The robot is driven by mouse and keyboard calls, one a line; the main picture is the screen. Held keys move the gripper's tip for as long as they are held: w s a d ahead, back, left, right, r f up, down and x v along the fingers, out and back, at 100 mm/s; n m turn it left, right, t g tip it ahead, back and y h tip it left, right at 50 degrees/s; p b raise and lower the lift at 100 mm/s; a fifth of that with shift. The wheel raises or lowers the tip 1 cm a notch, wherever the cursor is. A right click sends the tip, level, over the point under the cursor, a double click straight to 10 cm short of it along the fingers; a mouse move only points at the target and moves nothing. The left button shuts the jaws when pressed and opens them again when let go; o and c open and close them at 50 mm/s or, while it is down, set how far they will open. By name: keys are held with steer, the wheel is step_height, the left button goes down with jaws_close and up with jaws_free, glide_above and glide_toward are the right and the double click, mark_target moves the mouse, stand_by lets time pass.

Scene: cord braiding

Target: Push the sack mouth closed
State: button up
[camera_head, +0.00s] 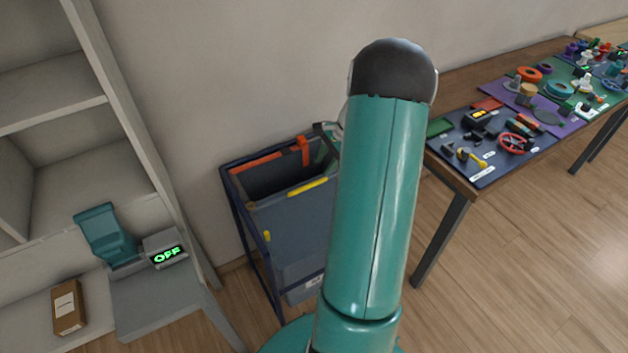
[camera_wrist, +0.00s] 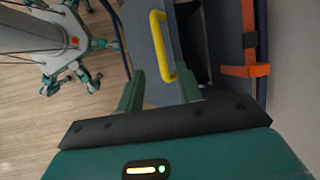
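The blue-grey sack (camera_head: 285,225) hangs in a dark blue frame (camera_head: 250,252). Its mouth (camera_head: 275,178) is open and dark inside. A yellow handle (camera_head: 307,187) is on the mouth's near edge and an orange strip (camera_head: 257,162) along the far edge. In the wrist view, my gripper (camera_wrist: 161,76) is open, its two green fingers apart. The yellow handle (camera_wrist: 162,45) shows ahead of and between the fingertips; I cannot tell whether they touch it. An orange strap (camera_wrist: 248,70) is at the right. In the head view, my arm hides most of the gripper and the sack's right side.
A table (camera_head: 461,181) with mats and many small parts stands at the right. A grey shelf (camera_head: 130,120) is at the left, beside a device reading OFF (camera_head: 166,255) and a brown box (camera_head: 67,307). The wall is close behind the frame. Floor at the right front is clear.

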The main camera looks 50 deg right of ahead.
mark_target(311, 184)
steer(key=x, duration=0.8)
steer(key=shift+w+f, duration=0.1)
steer(key=shift+f, duration=0.1)
jaws_close()
